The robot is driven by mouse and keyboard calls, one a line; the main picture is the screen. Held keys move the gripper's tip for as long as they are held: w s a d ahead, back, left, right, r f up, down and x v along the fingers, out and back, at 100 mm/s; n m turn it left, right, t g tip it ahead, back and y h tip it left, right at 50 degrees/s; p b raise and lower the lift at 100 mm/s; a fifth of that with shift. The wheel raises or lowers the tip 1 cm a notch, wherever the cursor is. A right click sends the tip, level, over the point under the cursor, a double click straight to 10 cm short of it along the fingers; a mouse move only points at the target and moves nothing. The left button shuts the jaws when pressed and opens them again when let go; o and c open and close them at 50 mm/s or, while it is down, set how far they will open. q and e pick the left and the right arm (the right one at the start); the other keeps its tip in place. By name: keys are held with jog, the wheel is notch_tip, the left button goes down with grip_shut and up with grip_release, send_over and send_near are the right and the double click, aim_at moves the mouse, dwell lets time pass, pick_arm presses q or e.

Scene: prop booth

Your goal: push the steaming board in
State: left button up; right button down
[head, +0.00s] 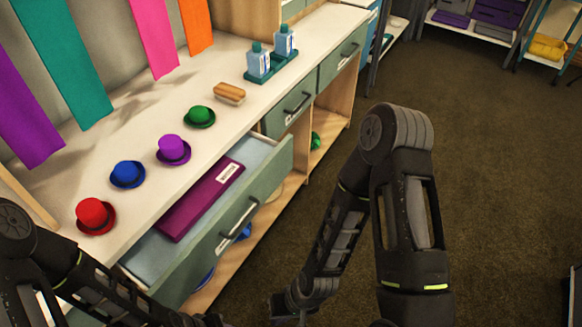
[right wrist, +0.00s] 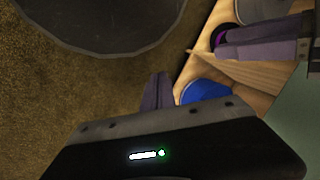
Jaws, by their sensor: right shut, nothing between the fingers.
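The steaming board is a pulled-out unit with a grey-green front (head: 235,225) and a bar handle (head: 238,222), sticking out from under the counter in the head view. A purple slab with a white label (head: 203,200) lies in it. My right gripper (head: 283,306) is low at the bottom of the head view, in front of and below the handle, apart from the front. Its fingers (right wrist: 157,91) are shut and empty in the right wrist view. A grey-green panel edge (right wrist: 300,120) shows there at right. My left gripper (head: 205,319) is partly cut off at the bottom edge.
Red (head: 95,215), blue (head: 128,174), purple (head: 173,150) and green (head: 199,117) hats stand on the counter (head: 60,195), with a brush (head: 229,93) and bottles (head: 259,62). A blue hat (right wrist: 204,91) sits on the lower shelf. Brown carpet (head: 490,170) is open at right.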

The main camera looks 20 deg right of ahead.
pick_arm(q)
jog(key=shift+o, duration=0.4)
jog(key=shift+o, duration=0.7)
jog(key=shift+f, duration=0.2)
pick_arm(e)
jog(key=w+d+f+m+g+b, duration=0.1)
jog(key=d+f+m+g+b, duration=0.1)
jog(key=d+f+m+b, duration=0.3)
jog(key=w+d+r+m+t+y+b, duration=0.1)
jog(key=w+r+m+t+y+b, duration=0.1)
jog(key=w+m+y+b, duration=0.25)
jog(key=w+d+r+m+t+y+b, duration=0.1)
jog(key=w+m+t+y+b, duration=0.15)
jog(key=w+m, duration=0.45)
pick_arm(q)
notch_tip(320, 180, down, 16)
jog(key=b, duration=0.4)
pick_arm(e)
jog(key=w+d+r+m+t, duration=1)
jog(key=w+d+r, duration=0.2)
jog(key=d+r, duration=0.3)
jog(key=shift+w+d, duration=0.35)
jog(key=shift+d, duration=0.2)
pick_arm(q)
jog(key=shift+f+b, duration=0.1)
jog(key=shift+b, duration=0.2)
pick_arm(e)
jog(key=shift+t, duration=0.25)
